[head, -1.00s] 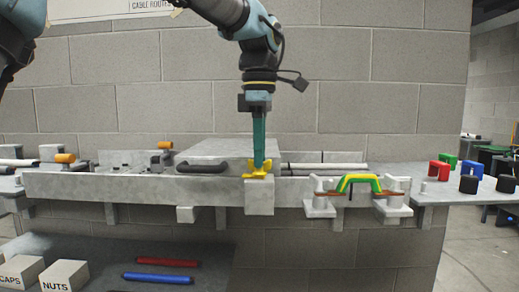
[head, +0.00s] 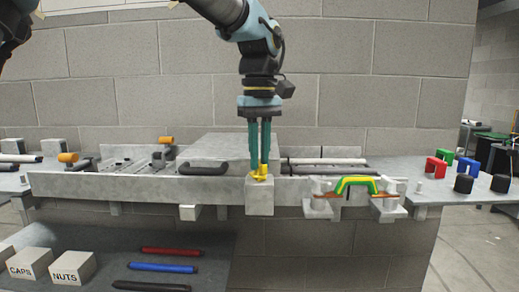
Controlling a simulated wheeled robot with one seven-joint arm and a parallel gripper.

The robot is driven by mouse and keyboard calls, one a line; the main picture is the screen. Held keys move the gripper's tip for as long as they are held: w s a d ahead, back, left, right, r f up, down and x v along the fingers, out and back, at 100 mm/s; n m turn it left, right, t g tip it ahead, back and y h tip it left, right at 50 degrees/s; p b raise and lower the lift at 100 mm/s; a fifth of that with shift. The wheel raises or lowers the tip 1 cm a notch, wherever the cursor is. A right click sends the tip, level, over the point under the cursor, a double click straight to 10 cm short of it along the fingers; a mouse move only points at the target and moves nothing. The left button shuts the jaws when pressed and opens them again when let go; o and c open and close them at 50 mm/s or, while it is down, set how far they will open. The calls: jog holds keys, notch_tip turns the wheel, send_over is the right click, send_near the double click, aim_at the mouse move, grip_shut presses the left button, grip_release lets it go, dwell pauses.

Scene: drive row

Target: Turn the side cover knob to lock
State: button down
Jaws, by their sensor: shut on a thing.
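The yellow knob (head: 260,176) sits on top of a grey block (head: 259,198) at the front edge of the bench, near the picture's middle. My gripper (head: 259,168) points straight down from above, its two teal fingers close together. The fingertips are shut on the knob and hide part of it. Beside it on the left lies a grey cover (head: 225,151) with a dark handle (head: 203,168).
Coloured blocks and black cylinders (head: 463,184) stand far right. A lower shelf holds rods (head: 162,267) and boxes (head: 72,269).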

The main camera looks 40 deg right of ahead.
aim_at(260, 161)
jog(key=m+p, duration=0.1)
jog(key=m, duration=0.4)
jog(key=shift+m+p, duration=0.3)
jog(key=shift+p, duration=0.1)
dwell(0.4)
jog(key=c, duration=0.9)
grip_release()
jog(key=shift+o, duration=0.2)
notch_tip(260, 161, up, 11)
jog(key=b, duration=0.1)
jog(key=shift+b, duration=0.3)
jog(key=shift+f, duration=0.1)
